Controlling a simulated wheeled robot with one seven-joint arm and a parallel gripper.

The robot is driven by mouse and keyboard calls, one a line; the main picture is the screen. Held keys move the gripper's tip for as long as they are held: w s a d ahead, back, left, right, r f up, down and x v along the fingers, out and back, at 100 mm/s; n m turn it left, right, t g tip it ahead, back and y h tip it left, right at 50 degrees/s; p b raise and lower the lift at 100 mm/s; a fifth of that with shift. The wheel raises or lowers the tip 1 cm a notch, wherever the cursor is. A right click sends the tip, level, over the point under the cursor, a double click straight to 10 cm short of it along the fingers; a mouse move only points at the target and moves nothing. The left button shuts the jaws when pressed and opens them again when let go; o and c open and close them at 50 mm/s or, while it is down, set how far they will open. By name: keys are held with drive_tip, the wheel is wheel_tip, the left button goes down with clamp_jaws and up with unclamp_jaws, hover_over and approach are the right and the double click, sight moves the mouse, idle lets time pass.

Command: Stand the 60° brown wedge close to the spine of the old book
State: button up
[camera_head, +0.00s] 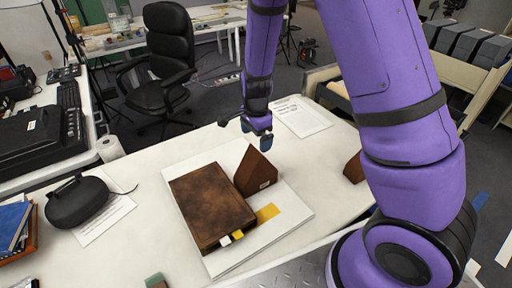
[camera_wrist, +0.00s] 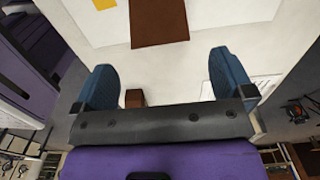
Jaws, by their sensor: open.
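The old book (camera_head: 212,205) lies closed, brown and mottled, on a white board (camera_head: 290,213). A brown wedge (camera_head: 256,172) with a small white label stands on the board, close beside the book's right edge. I cannot tell touching from a narrow gap, nor read its angle. What appears to be this wedge is at the top of the wrist view (camera_wrist: 158,22). A second brown block (camera_head: 353,168) is partly hidden behind my arm; it seems to be the small one low in the wrist view (camera_wrist: 134,97). My gripper (camera_head: 258,135) is open and empty, beyond the standing wedge.
A yellow card (camera_head: 267,213) lies on the board, and pale tabs (camera_head: 231,237) stick out from the book. A printed sheet (camera_head: 302,116) lies at the back right. A black case (camera_head: 77,201) sits on the left. The tabletop between case and board is mostly clear.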

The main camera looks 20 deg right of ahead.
drive_tip(key=s+d+r+n+t+y, duration=0.15)
drive_tip(key=s+r+n, duration=0.3)
drive_tip(key=r, duration=0.75)
drive_tip(key=s+d+r+n+t, duration=0.15)
drive_tip(key=s+r+n, duration=0.35)
drive_tip(key=r, duration=0.7)
drive_tip(key=s+d+r+n+t, duration=0.1)
drive_tip(key=s+d+r+n, duration=0.1)
drive_tip(key=s, duration=0.6)
drive_tip(key=s+d+r+n+t+h, duration=0.1)
drive_tip(key=s+d+r+n, duration=0.1)
drive_tip(key=s+r+n, duration=0.2)
drive_tip(key=shift+s+r, duration=1.2)
drive_tip(key=shift+s, duration=1.1)
drive_tip(key=shift+h, duration=0.25)
